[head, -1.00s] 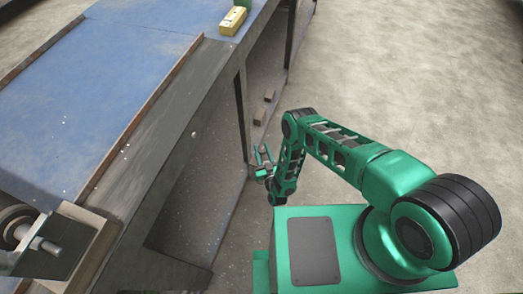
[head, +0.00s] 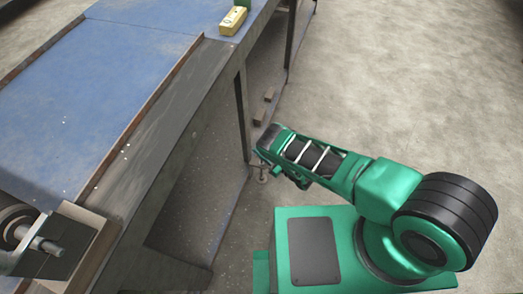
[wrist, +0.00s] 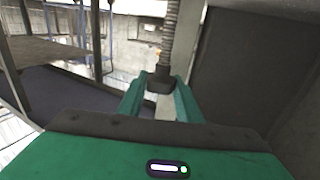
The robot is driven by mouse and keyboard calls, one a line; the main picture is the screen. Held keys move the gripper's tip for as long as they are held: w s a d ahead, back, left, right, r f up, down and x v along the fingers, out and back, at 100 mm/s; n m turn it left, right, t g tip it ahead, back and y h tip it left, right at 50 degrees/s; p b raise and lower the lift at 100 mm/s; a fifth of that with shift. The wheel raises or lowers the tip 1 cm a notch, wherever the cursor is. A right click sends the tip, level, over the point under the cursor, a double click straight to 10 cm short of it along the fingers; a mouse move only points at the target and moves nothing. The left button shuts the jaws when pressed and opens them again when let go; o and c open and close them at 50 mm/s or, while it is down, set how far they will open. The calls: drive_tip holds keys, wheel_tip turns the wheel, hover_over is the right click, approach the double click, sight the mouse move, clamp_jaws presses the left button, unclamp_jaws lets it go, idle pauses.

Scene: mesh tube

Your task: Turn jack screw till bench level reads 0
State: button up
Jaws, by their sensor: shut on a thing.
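In the wrist view the jack screw (wrist: 171,30) is a grey threaded rod coming down from above, with a dark block-like nut (wrist: 159,85) at its lower end. My gripper (wrist: 160,98) is shut on this nut, one green finger on each side. In the head view my gripper (head: 257,168) is beside the bench leg, low at the bench's right side, and partly hidden by my arm. The bench level (head: 233,20) is a yellow box on the far end of the bench; its reading is too small to make out.
The bench (head: 110,75) has a blue top with brown side rails. A dark leg (head: 242,115) and wooden blocks (head: 260,117) are near my arm. A roller (head: 25,232) sits at the near left. The concrete floor to the right is clear.

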drive_tip(key=shift+d+f, duration=0.1)
drive_tip(key=shift+d, duration=0.05)
drive_tip(key=o, duration=1)
drive_tip(key=shift+o, duration=0.2)
drive_tip(key=shift+s, duration=0.2)
